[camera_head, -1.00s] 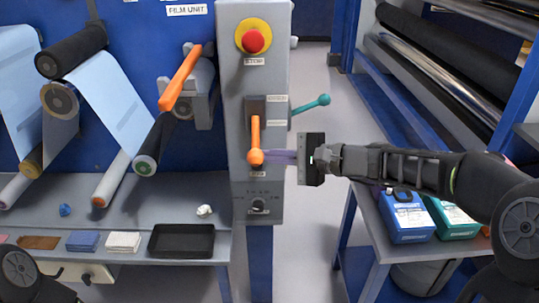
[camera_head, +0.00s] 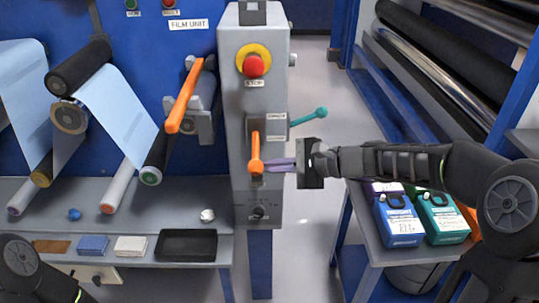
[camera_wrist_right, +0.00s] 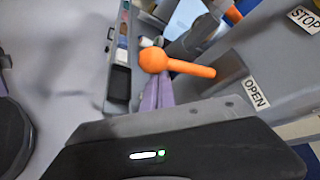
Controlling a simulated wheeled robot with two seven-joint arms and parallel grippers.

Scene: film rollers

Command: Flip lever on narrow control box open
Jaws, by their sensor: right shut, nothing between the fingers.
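The narrow control box (camera_head: 240,110) is a tall grey column in the middle of the head view. Its orange lever (camera_head: 255,146) hangs down from a dark slot plate, with the round knob at its lower end. In the wrist view the orange lever (camera_wrist_right: 190,68) shows large, its knob just beyond my fingertips. My right gripper (camera_head: 268,165) is shut and empty, its purple fingers pointing left at the knob, very close to it. I cannot tell whether they touch. The fingers also show in the wrist view (camera_wrist_right: 158,90). My left gripper is out of view.
A red stop button (camera_head: 254,65) sits above the lever, and a dark dial (camera_head: 258,212) below. A teal lever (camera_head: 310,116) sticks out on the box's right side. A larger orange handle (camera_head: 183,98) is to the left. Blue and teal containers (camera_head: 402,222) stand at right.

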